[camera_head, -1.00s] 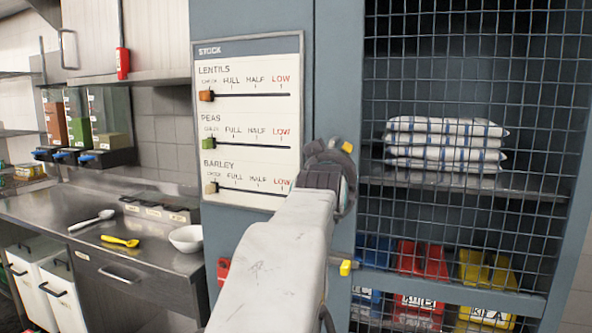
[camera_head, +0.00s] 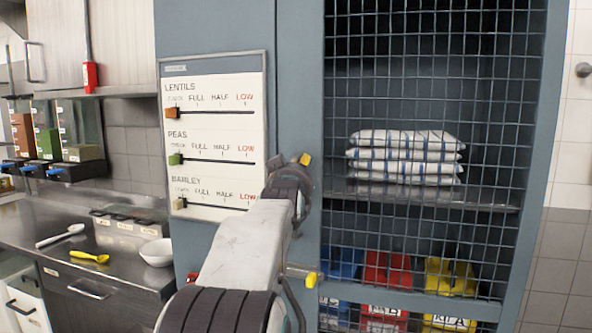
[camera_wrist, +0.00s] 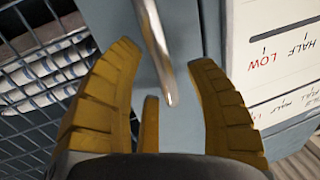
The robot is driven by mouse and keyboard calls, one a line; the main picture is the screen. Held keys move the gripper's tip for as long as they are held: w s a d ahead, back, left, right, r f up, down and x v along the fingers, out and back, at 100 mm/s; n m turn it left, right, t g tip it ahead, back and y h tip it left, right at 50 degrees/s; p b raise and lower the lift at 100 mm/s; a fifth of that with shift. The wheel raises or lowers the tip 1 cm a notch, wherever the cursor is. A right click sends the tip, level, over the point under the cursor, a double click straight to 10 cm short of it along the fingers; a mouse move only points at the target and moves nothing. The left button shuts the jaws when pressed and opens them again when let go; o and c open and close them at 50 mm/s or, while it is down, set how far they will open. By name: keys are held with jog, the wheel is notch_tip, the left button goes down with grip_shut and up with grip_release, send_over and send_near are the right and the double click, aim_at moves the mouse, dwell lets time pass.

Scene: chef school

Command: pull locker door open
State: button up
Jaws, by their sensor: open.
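The locker door (camera_head: 300,100) is blue-grey with a wire mesh panel. It looks shut in the head view. In the wrist view, a metal bar handle (camera_wrist: 153,40) stands out from the blue-grey panel. My gripper (camera_wrist: 165,58) is open, with its yellow fingers on either side of the handle's end. I cannot tell whether they touch it. In the head view my arm hides the handle and most of the gripper; only small yellow parts show.
A stock board (camera_head: 213,130) with sliders hangs left of the door. Folded striped towels (camera_head: 405,158) and coloured boxes (camera_head: 388,270) sit behind the mesh. A steel counter (camera_head: 70,225) with spoons and a white bowl (camera_head: 157,252) stands at left. A tiled wall (camera_head: 570,150) is at right.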

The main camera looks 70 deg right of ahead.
jog(key=shift+d, duration=0.2)
jog(key=shift+o, duration=0.2)
grip_shut()
dwell(0.4)
jog(key=shift+w+a, duration=0.1)
